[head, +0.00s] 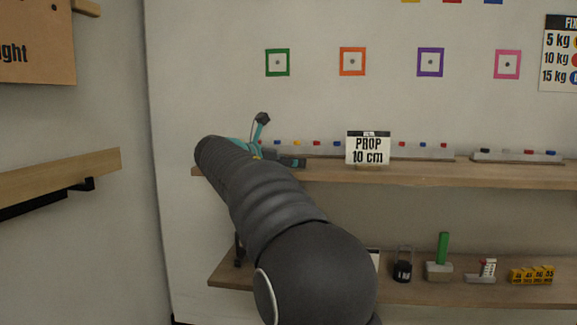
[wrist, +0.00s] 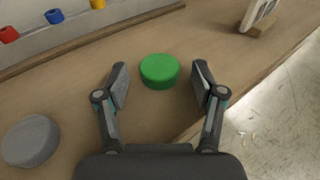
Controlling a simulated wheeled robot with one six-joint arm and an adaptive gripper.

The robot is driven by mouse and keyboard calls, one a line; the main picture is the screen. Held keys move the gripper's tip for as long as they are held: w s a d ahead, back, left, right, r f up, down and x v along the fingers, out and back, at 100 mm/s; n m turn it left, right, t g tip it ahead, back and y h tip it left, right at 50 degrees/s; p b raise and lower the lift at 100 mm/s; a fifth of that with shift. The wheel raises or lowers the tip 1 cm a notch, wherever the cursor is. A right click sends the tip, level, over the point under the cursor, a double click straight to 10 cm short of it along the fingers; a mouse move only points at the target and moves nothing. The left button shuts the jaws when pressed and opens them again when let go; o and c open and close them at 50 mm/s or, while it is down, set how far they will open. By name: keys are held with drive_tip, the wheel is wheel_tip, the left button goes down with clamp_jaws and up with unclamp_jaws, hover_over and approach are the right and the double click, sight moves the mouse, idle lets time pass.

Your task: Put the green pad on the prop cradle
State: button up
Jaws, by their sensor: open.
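The green pad (wrist: 160,71) is a short round disc lying on the wooden shelf in the wrist view. My gripper (wrist: 160,80) is open, with one finger to the left and one to the right of the pad. Gaps show between the pad and both fingers. A sign reading "PROP 10 cm" (head: 368,150) stands on that shelf to the right of my gripper. I cannot tell which thing is the prop cradle.
A grey disc (wrist: 31,141) lies left of my gripper. A rail with coloured pegs (wrist: 60,40) runs along the back of the upper shelf (head: 430,173). The lower shelf (head: 400,291) holds a black item (head: 403,265), a green upright block (head: 442,248) and yellow blocks (head: 532,275).

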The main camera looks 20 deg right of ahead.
drive_tip(key=p+v, duration=0.1)
drive_tip(key=v, duration=1.2)
drive_tip(key=shift+s+r, duration=0.25)
drive_tip(key=shift+s, duration=0.25)
